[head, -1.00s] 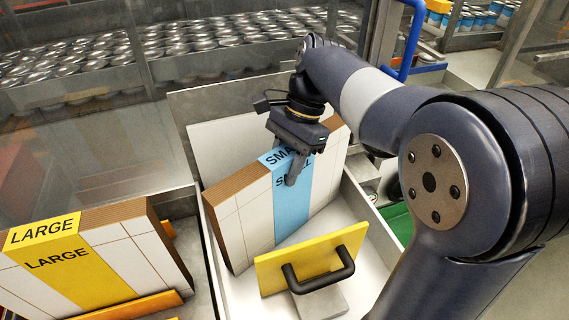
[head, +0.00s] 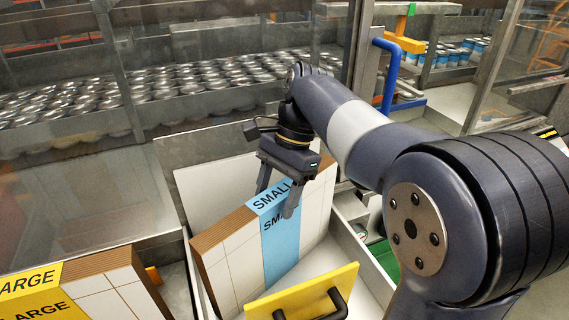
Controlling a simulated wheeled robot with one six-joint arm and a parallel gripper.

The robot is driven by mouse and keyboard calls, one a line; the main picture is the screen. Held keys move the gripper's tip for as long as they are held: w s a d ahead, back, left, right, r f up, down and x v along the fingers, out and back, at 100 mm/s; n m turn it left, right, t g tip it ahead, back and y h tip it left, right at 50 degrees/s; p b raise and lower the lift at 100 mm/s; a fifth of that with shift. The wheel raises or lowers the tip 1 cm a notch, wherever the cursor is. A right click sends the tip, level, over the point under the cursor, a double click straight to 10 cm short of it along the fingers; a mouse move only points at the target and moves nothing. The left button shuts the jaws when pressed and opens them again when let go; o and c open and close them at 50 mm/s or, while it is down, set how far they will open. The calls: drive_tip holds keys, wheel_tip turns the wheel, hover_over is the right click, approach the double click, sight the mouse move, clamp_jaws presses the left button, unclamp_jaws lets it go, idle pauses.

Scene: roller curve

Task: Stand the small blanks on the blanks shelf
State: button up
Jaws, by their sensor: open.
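The small blanks (head: 279,252) are a pack of white board with brown edges and a blue band lettered SMALL. They stand on edge, leaning slightly, in a pale metal bay (head: 205,180) at the middle of the head view. My gripper (head: 276,207) is open at the top of the pack, over the blue band. One finger shows in front of the band and the other is partly hidden behind the top edge. I cannot tell whether the fingers touch the pack.
A yellow plate with a black handle (head: 305,296) stands in front of the pack. The large blanks (head: 85,285), with a yellow band, are at lower left. Behind a clear panel are many cans (head: 190,83). A blue bar (head: 390,75) rises right of my gripper.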

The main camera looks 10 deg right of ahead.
drive_tip(key=v, duration=0.9)
drive_tip(key=shift+p, duration=0.35)
